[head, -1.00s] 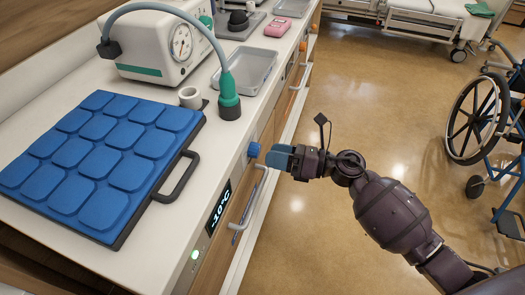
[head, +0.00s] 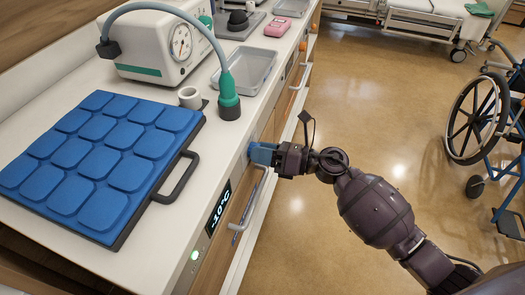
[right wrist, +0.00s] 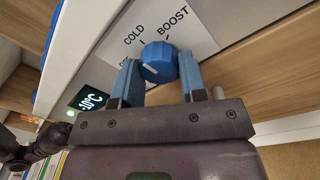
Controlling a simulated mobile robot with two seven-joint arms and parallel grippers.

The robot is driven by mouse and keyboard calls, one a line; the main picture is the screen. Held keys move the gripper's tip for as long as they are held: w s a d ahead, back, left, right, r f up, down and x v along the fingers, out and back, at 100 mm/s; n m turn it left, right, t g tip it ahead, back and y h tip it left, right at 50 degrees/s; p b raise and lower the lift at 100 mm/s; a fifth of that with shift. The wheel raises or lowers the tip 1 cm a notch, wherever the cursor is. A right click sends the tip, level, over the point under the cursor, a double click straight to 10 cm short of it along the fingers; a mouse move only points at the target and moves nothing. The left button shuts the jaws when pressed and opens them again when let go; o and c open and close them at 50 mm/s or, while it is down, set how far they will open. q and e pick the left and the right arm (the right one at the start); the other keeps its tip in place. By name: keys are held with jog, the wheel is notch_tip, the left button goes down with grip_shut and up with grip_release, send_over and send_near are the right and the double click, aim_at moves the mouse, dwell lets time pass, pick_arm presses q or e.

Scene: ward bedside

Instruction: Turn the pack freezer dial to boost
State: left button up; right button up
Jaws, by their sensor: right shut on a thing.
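The blue freezer dial (right wrist: 158,60) is on a pale plate (right wrist: 190,20) marked COLD and BOOST, with a third label mostly hidden behind a finger. Its white mark points to the lower left in the right wrist view, away from BOOST. My right gripper (right wrist: 160,78) has one blue finger on each side of the dial and is shut on it. In the head view the right gripper (head: 258,153) reaches the cabinet front from the right and covers most of the dial. A lit display (head: 218,208) reads -10°C. My left gripper is not in view.
A blue pack mat (head: 100,160) with a dark handle (head: 178,178) lies on the counter above. A white gauge machine (head: 165,45), a cup (head: 190,97) and a metal tray (head: 245,68) stand behind. A wheelchair (head: 480,120) is at the right; the floor between is clear.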

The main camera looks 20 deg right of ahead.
jog(key=shift+r+m+p, duration=0.2)
jog(key=shift+m+p, duration=0.4)
jog(key=shift+m, duration=0.2)
jog(key=m+p, duration=0.1)
jog(key=m, duration=0.1)
jog(key=shift+r+m, duration=0.1)
jog(key=shift+m, duration=0.2)
jog(key=shift+m+p, duration=0.65)
jog(key=shift+m, duration=0.75)
jog(key=m+p, duration=0.2)
jog(key=m, duration=0.2)
jog(key=shift+f+t, duration=0.2)
jog(key=shift+t, duration=0.2)
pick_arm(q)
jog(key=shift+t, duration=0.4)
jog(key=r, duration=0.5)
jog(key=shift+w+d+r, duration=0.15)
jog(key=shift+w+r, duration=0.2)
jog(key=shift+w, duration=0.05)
pick_arm(e)
jog(key=shift+m, duration=0.5)
pick_arm(q)
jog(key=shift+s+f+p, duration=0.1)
jog(key=shift+p, duration=0.2)
pick_arm(e)
jog(key=shift+f, duration=0.1)
jog(key=shift+m, duration=0.3)
